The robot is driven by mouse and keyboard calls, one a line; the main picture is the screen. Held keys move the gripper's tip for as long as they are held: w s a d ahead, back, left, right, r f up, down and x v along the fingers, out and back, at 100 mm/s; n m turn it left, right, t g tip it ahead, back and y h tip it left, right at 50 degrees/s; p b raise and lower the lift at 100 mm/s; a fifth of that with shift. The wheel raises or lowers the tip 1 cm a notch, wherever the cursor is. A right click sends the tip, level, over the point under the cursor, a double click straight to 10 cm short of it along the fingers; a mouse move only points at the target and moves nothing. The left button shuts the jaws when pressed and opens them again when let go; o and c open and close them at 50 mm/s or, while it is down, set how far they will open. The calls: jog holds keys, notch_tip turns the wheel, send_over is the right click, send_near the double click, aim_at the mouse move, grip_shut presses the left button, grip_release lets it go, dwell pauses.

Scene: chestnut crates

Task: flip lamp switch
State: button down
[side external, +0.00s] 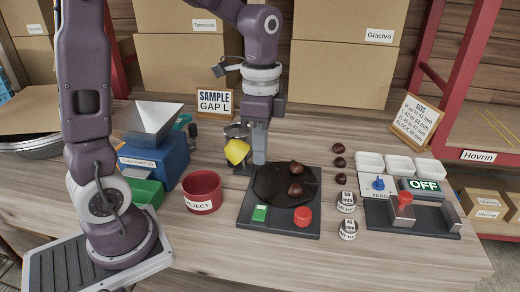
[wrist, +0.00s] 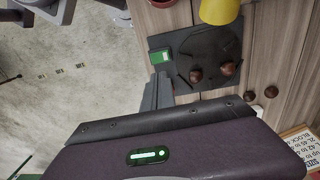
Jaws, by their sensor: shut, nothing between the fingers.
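The yellow lamp (side external: 237,151) stands behind the dark round plate (side external: 268,186) in the side view; its shade also shows at the top of the wrist view (wrist: 219,10). I cannot make out which part is its switch. A green rectangular button (side external: 260,213) and a red round button (side external: 303,216) sit on the front edge of the plate's base; the green one also shows in the wrist view (wrist: 159,56). My gripper (side external: 260,161) is shut and empty, pointing down just right of the lamp shade and behind the plate; its fingers also show in the wrist view (wrist: 160,82).
Two chestnuts (side external: 296,178) lie on the plate. Others (side external: 339,162) lie in a row to the right. A red reject cup (side external: 202,191) stands left, with a blue machine (side external: 155,160) beyond.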

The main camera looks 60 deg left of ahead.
aim_at(260, 216)
jog(key=shift+s+d+f, duration=0.1)
jog(key=shift+s+d, duration=0.15)
jog(key=shift+d, duration=0.3)
jog(key=shift+f, duration=0.1)
jog(key=f, duration=1.3)
jog(key=shift+s+d+f, duration=0.25)
jog(key=shift+d+f, duration=0.05)
jog(key=shift+f, duration=0.1)
